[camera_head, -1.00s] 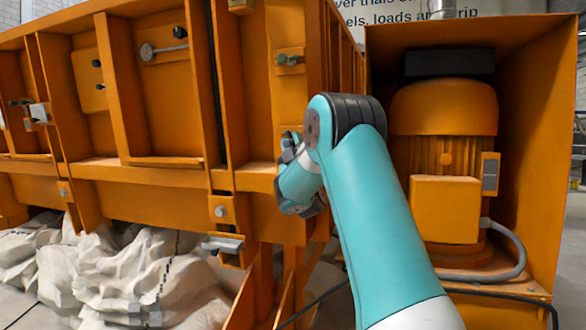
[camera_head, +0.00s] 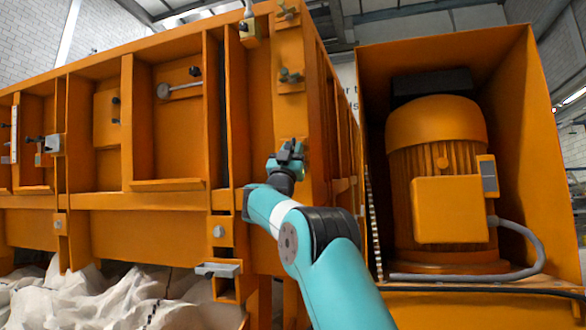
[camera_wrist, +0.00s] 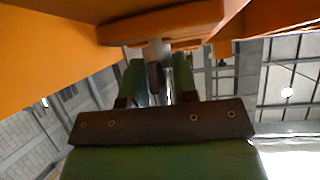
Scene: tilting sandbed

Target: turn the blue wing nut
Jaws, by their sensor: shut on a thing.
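My gripper (camera_head: 290,150) is at the orange corner post of the sandbed box, on a fastener low on that post. In the wrist view, my gripper's two green fingers (camera_wrist: 158,78) are shut on a small grey-to-dark winged piece, the wing nut (camera_wrist: 154,78), on a pale round stud. The stud meets an orange bracket (camera_wrist: 165,25) above. The held nut looks dark here, and its blue colour cannot be made out. In the head view my gripper hides it.
Two similar small winged fasteners sit higher on the post, an upper one (camera_head: 287,12) and a middle one (camera_head: 290,76). An orange motor (camera_head: 440,130) stands in a housing to the right. Pale rubble (camera_head: 100,300) lies below the box. A grey latch (camera_head: 217,269) juts out lower left.

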